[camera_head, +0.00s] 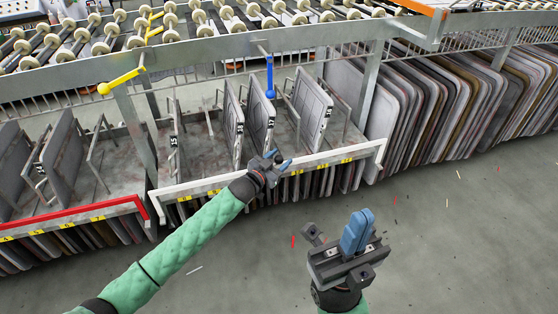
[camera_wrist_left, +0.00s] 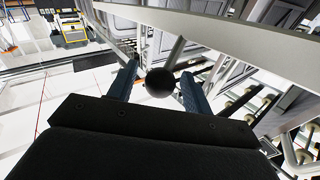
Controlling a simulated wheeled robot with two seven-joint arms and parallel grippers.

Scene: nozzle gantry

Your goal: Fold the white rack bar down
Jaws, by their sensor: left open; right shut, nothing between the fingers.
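The white rack bar (camera_head: 368,151) runs along the front of the middle rack bay, with yellow labels on it. My left gripper (camera_head: 278,160) is at the middle of this bar in the head view, and its fingers are open. In the left wrist view, a dark round knob (camera_wrist_left: 160,83) shows between the two blue fingers of the left gripper (camera_wrist_left: 158,85). A pale bar (camera_wrist_left: 230,32) crosses behind it; I cannot tell whether the fingers touch either. My right gripper (camera_head: 357,232) is shut and empty, over the floor in front of the rack.
A red bar (camera_head: 90,217) fronts the bay to the left. A blue lever (camera_head: 269,78) and a yellow lever (camera_head: 122,80) hang from the upper rail. Upright panels (camera_head: 312,105) stand behind the white bar. The floor (camera_head: 455,230) at right is mostly clear.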

